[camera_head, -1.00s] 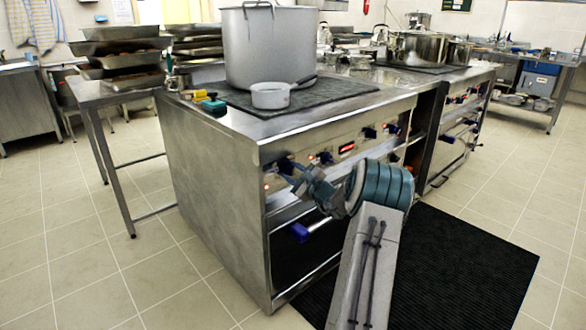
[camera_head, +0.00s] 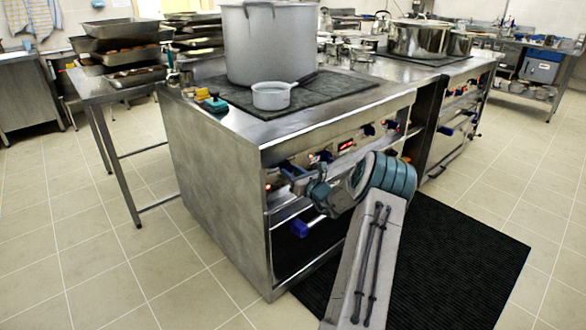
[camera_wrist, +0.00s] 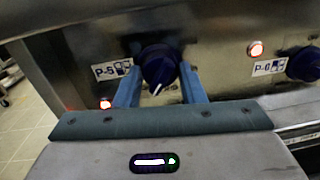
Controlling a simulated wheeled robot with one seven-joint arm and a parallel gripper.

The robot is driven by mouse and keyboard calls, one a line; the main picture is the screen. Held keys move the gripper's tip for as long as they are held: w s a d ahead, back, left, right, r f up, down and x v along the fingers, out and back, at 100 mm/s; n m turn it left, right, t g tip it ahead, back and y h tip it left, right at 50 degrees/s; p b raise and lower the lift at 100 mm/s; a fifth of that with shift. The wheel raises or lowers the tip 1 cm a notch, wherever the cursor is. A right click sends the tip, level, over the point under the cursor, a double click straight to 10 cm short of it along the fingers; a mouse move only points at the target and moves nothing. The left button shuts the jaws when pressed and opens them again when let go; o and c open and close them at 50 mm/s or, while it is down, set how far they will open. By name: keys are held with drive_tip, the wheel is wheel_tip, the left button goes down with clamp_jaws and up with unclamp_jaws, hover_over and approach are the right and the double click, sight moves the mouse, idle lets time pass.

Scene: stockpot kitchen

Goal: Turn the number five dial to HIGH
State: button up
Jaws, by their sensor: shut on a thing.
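The number five dial (camera_wrist: 160,66) is a dark blue knob beside a "P-5" label (camera_wrist: 112,70) in the wrist view. Its white pointer line points down and slightly left. My gripper (camera_wrist: 160,82) is shut on this dial, with one blue finger on each side of it. In the head view my gripper (camera_head: 292,172) is at the left end of the stove's front panel and largely hides the dial. Any HIGH marking on the panel cannot be made out.
The "P-6" dial (camera_wrist: 303,64) is to the right, with a lit red lamp (camera_wrist: 256,49) between the two. A blue-ended oven handle (camera_head: 299,228) sticks out below my gripper. A large stockpot (camera_head: 270,45) and a small saucepan (camera_head: 272,95) stand on top.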

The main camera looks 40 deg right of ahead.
drive_tip(key=shift+f+m, duration=0.1)
drive_tip(key=shift+m, duration=0.3)
drive_tip(key=o, duration=1)
drive_tip(key=shift+s, duration=0.15)
drive_tip(key=shift+s, duration=0.35)
drive_tip(key=s+p, duration=0.2)
drive_tip(key=s, duration=1.1)
drive_tip(key=shift+f, duration=0.1)
